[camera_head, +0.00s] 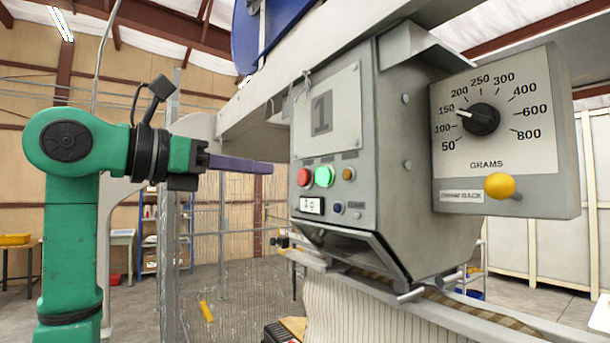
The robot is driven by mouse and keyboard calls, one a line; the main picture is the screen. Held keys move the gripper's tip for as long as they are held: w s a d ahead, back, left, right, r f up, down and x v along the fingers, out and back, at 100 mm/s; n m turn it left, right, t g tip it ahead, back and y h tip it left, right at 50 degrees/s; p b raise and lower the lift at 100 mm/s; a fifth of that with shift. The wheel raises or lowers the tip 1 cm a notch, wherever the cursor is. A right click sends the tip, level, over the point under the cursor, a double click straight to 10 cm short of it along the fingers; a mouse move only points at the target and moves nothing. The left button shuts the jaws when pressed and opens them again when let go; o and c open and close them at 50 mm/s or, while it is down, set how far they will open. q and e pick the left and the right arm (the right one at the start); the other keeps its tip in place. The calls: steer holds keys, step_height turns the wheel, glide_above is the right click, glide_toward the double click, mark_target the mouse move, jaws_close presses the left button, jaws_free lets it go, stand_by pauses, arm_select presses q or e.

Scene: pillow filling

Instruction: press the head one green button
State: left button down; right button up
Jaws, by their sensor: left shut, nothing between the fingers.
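The filling head marked 1 (345,150) is a grey metal box right of centre. Its front panel carries a green button (324,176), with a red button (304,177) on its left and a small orange one (348,174) on its right. My left gripper (268,168) comes in from the left on a green arm. Its long purple-grey fingers are shut with nothing between them. The fingertips point right toward the panel, at about the height of the buttons, and appear a short way left of the red button. They look apart from the panel. My right gripper is not in view.
A grams dial box (505,140) with a yellow knob (500,186) sits right of the head. A small display (311,206) and blue button (338,208) are below the green button. A striped pillow cover (345,310) hangs underneath. A wire mesh fence (225,230) stands behind.

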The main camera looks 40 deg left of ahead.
mark_target(320, 176)
arm_select(q)
steer(key=w, duration=0.3)
steer(key=w+d+p, duration=0.1)
steer(key=w, duration=0.2)
steer(key=w+d, duration=0.1)
steer(key=w, duration=0.3)
steer(key=shift+f+p, duration=0.3)
steer(key=shift+s, duration=0.1)
